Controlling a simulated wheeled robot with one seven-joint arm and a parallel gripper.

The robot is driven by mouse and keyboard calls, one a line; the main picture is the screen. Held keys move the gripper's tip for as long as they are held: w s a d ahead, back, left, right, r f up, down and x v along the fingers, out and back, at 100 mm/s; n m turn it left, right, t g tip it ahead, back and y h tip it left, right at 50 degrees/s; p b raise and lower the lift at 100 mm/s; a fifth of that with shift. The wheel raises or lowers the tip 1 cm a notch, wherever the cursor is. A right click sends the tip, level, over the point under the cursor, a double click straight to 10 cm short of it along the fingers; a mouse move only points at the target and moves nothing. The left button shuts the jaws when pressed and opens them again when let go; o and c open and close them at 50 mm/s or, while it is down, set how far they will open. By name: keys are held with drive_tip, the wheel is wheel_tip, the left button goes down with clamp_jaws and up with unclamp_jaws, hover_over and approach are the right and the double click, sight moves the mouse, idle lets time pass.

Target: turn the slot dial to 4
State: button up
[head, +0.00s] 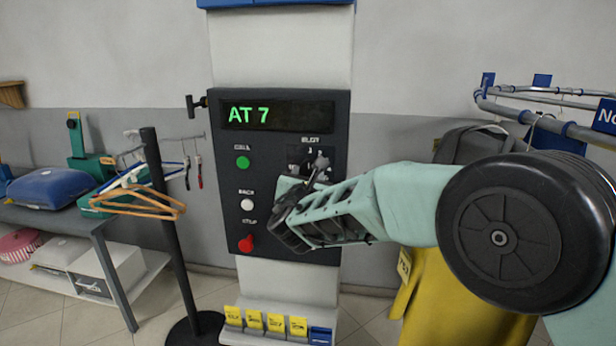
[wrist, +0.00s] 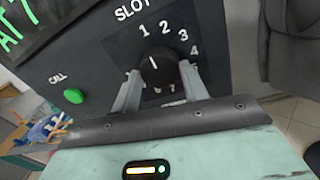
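The slot dial (wrist: 157,67) is a round black knob with a white pointer line, on a dark panel. In the wrist view its line points up and slightly left, toward the 1. The numbers 1, 2, 3 and 4 show around its upper and right side; lower numbers are partly hidden by my fingers. My gripper (wrist: 160,80) has one grey finger on each side of the dial, with the tips close against its edges. I cannot tell whether they press on it.
The panel (head: 290,230) has a display (head: 277,115) reading "AT 7", a green call button (head: 243,162), a white button (head: 247,204) and a red knob (head: 246,243). A black post (head: 165,220) with hangers (head: 145,203) stands left. A rail (head: 540,110) is at right.

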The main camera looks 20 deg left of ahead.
drive_tip(key=shift+f+b, duration=0.15)
drive_tip(key=shift+b, duration=0.6)
drive_tip(key=b, duration=0.2)
drive_tip(key=m+b, duration=0.1)
drive_tip(key=b, duration=0.1)
drive_tip(key=shift+f, duration=0.25)
drive_tip(key=m+b, duration=0.8)
drive_tip(key=b, duration=1.1)
drive_tip(key=shift+a+m+t, duration=0.1)
drive_tip(key=shift+m+t, duration=0.2)
drive_tip(key=m+b, duration=0.3)
drive_tip(key=b, duration=0.1)
drive_tip(key=shift+r+m+h, duration=0.15)
drive_tip(key=shift+m+h, duration=0.25)
drive_tip(key=shift+r+m+b, duration=0.2)
drive_tip(key=shift+m+b, duration=0.75)
drive_tip(key=shift+m, duration=1.55)
drive_tip(key=shift+t+h, duration=0.3)
